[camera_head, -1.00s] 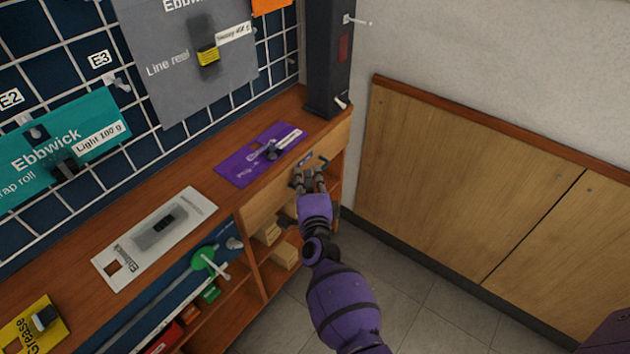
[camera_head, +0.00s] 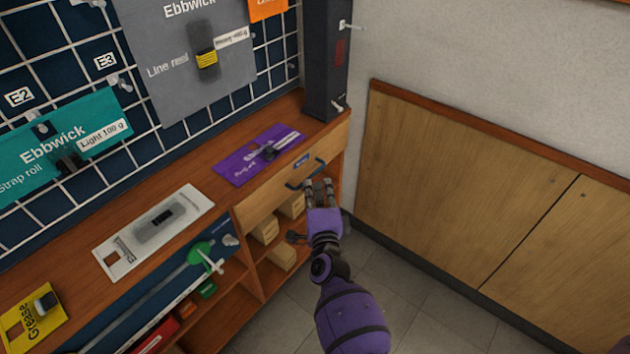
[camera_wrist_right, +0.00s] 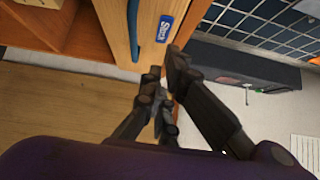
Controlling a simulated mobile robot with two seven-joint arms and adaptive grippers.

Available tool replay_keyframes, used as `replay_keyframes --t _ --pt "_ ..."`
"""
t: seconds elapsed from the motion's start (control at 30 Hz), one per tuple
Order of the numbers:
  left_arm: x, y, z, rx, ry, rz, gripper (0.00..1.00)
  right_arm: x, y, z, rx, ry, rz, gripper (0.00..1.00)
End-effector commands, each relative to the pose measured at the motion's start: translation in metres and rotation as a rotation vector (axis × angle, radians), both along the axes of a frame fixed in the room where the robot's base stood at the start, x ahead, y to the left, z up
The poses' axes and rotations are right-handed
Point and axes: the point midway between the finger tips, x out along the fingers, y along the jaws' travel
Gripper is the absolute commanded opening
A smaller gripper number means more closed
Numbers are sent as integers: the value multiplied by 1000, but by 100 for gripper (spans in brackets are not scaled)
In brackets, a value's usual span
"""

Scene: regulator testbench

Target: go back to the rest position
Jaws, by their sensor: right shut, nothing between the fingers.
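My right gripper (camera_head: 318,186) is shut and empty in the head view. It is just below and to the right of the dark handle (camera_head: 304,173) of a wooden drawer front (camera_head: 262,202), apart from it as far as I can see. In the right wrist view the dark fingers (camera_wrist_right: 171,75) come together beside the drawer front (camera_wrist_right: 118,25), which bears a blue label (camera_wrist_right: 165,29). My left gripper is not in view.
The wooden bench top (camera_head: 225,200) holds a purple card (camera_head: 258,155), a white card (camera_head: 150,229) and a yellow card (camera_head: 33,318). Wooden blocks (camera_head: 281,257) sit on the shelf below. A dark post (camera_head: 327,70) stands at the bench end. Open floor (camera_head: 400,280) lies right.

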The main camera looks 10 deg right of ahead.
Motion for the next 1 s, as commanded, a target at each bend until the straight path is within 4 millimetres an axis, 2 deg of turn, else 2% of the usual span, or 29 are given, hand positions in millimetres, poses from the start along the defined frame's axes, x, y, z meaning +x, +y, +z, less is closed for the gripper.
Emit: replay_keyframes --t 0.03,0.2,0.4,0.8,0.87,0.93,1.0 --pt "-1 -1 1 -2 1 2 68 -15 3 -1 3 4 0 0" --pt "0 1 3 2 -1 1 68 -51 7 -1 2 3 0 0" --pt "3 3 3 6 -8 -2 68 -74 9 -1 0 2 0 0" --pt "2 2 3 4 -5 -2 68 -79 12 -3 -35 13 9 0" --pt "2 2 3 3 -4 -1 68 -78 17 -4 -96 33 32 0" --pt "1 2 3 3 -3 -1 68 -75 28 5 -213 44 79 0" --pt "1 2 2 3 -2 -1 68 -81 37 8 -386 69 141 0"
